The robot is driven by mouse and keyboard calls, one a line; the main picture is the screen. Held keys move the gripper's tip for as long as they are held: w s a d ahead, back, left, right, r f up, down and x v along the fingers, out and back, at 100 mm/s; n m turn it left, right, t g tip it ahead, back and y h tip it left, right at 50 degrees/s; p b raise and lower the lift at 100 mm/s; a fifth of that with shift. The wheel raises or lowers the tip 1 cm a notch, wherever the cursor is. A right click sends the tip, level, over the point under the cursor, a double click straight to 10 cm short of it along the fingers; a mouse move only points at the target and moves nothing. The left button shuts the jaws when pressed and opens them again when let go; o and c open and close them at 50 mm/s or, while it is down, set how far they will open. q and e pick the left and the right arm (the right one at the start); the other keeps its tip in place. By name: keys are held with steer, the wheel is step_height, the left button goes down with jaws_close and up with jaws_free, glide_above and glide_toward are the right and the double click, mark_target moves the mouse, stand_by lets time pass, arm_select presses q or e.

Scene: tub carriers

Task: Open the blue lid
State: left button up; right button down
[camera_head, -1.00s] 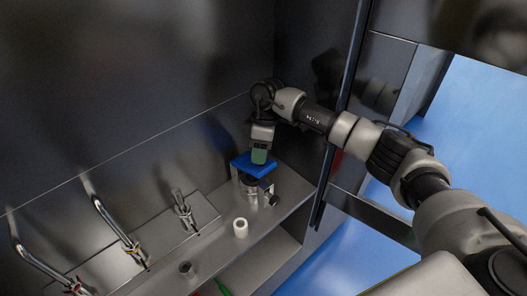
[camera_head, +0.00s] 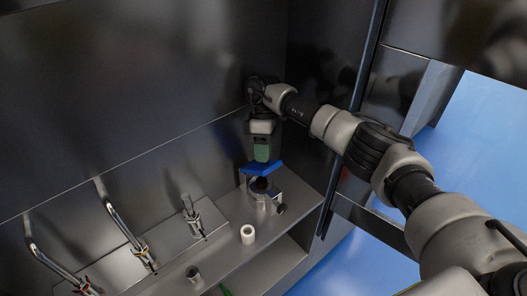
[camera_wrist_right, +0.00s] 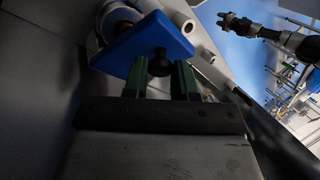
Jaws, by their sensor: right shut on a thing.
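The blue lid (camera_head: 262,169) is in the middle of the head view, above a small metallic holder (camera_head: 262,188) on the shelf. It is tilted up, and a dark round area shows below it. My right gripper (camera_head: 262,152), with green fingers, is over the lid. In the right wrist view the lid (camera_wrist_right: 140,46) is a blue plate with a dark round knob (camera_wrist_right: 160,64). The right gripper's fingers (camera_wrist_right: 160,82) are shut on that knob. A dark arm, likely my left, shows far off in the wrist view, its gripper (camera_wrist_right: 228,20) too small to read.
A white cylinder (camera_head: 248,234) stands in front of the holder on the metal shelf. Taps (camera_head: 130,236) and a metal fitting (camera_head: 191,216) stand to the left.

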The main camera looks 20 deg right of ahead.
steer(key=c, duration=0.9)
jaws_free()
steer(key=shift+r, duration=0.4)
step_height(320, 180, up, 3)
steer(key=shift+w+b, duration=0.1)
steer(key=shift+b, duration=0.85)
steer(key=s+d+r+b, duration=0.1)
steer(key=s+d+r, duration=0.6)
steer(key=s, duration=0.2)
steer(key=shift+d, duration=0.3)
